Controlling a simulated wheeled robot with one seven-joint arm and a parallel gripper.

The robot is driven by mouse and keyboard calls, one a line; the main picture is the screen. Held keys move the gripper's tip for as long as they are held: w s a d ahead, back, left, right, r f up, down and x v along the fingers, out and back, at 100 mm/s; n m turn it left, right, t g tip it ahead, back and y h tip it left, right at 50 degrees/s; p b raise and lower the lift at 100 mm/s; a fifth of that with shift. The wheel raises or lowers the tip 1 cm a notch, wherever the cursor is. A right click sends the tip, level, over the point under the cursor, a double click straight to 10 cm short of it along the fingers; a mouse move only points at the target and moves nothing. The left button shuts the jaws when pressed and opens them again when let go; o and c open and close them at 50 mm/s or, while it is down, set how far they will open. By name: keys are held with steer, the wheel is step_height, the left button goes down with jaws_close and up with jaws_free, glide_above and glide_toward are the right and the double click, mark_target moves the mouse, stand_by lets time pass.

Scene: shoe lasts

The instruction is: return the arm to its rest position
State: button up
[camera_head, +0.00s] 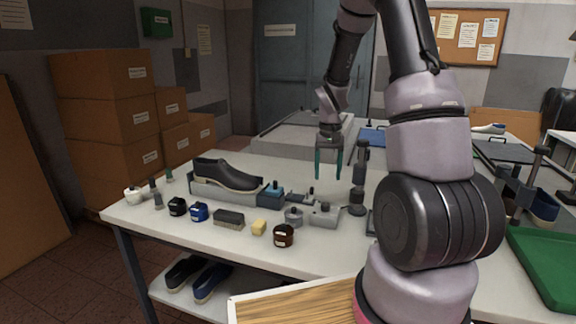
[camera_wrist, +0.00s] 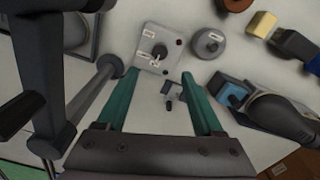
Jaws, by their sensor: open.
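My gripper (camera_head: 328,163) hangs over the white table, pointing down, with its green fingers apart and nothing between them. In the wrist view my gripper (camera_wrist: 168,100) is also open, above a small dark part on the table and a light grey box (camera_wrist: 158,50) with a knob. My arm rises from the right foreground and bends over at the top of the head view. It hides part of the table's right side.
A dark post (camera_head: 358,180) stands close to the right of my gripper. A dark shoe (camera_head: 226,173) sits on a grey stand at left. Jars, a brush (camera_head: 229,219) and a yellow sponge (camera_head: 259,228) line the front. A green tray (camera_head: 545,262) lies at right.

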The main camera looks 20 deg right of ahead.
steer(key=s+a+r+t, duration=0.2)
steer(key=s+r, duration=0.2)
steer(key=r, duration=0.5)
steer(key=s+a+r+t, duration=0.2)
steer(key=s+r, duration=0.2)
steer(key=r, duration=0.5)
steer(key=s+a+r+t+y, duration=0.1)
steer(key=s+a+r, duration=0.1)
steer(key=s+r, duration=0.3)
steer(key=s+a+r+t+y, duration=0.1)
steer(key=s+r, duration=0.3)
steer(key=s, duration=0.4)
steer(key=shift+s+a+r+m+t, duration=0.35)
steer(key=shift+a+t, duration=0.25)
steer(key=shift+a, duration=0.2)
